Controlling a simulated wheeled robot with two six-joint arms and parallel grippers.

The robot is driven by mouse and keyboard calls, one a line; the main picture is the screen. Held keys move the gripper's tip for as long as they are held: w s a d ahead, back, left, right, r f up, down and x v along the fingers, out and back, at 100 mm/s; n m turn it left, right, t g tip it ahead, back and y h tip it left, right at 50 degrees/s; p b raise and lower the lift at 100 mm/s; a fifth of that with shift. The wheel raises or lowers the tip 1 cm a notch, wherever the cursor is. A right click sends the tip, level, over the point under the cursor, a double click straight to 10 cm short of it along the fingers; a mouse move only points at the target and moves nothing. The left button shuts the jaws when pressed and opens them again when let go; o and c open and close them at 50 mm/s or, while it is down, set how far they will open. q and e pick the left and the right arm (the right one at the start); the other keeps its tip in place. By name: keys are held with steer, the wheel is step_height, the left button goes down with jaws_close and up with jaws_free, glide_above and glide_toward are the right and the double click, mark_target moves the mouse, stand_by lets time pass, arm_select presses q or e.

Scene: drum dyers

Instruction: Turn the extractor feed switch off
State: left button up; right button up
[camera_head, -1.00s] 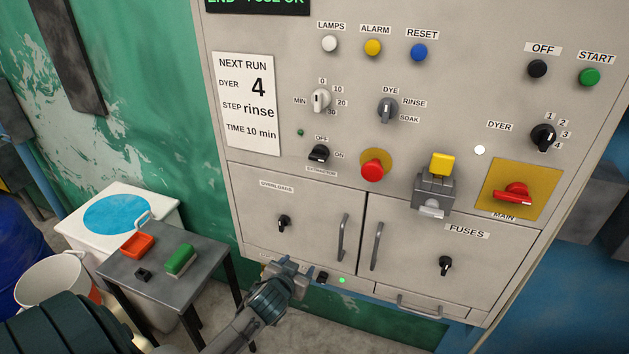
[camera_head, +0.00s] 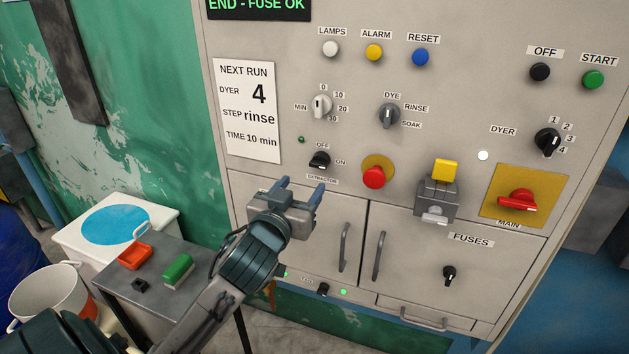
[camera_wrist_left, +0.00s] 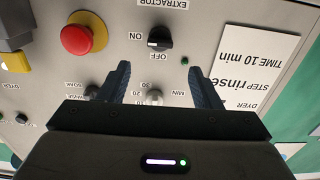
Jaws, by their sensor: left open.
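The extractor feed switch (camera_head: 319,160) is a small black knob on the grey panel, with OFF above it and ON to its right. Its pale mark appears to point toward ON. In the left wrist view, which is upside down, the switch (camera_wrist_left: 159,39) appears beyond the fingertips, between their lines. My left gripper (camera_head: 302,186) is open and empty, in front of the panel just below the switch and apart from it. It covers the overloads label and knob in the head view. Its two dark fingers (camera_wrist_left: 160,75) also show in the left wrist view. My right gripper is out of view.
A red mushroom button (camera_head: 374,177) sits right of the switch, a timer knob (camera_head: 320,106) above it. A grey fuse block with a yellow top (camera_head: 442,171) sticks out further right. A small grey table (camera_head: 160,308) stands at lower left. A paper note (camera_head: 248,110) is left of the switch.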

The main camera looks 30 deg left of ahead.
mark_target(317, 165)
arm_select(q)
steer(key=p+x, duration=0.3)
steer(key=x, duration=0.4)
steer(key=shift+w+r, duration=0.1)
steer(key=shift+r, duration=0.05)
steer(key=shift+w+a, duration=0.1)
steer(key=shift+w, duration=0.45)
steer(key=c, duration=1)
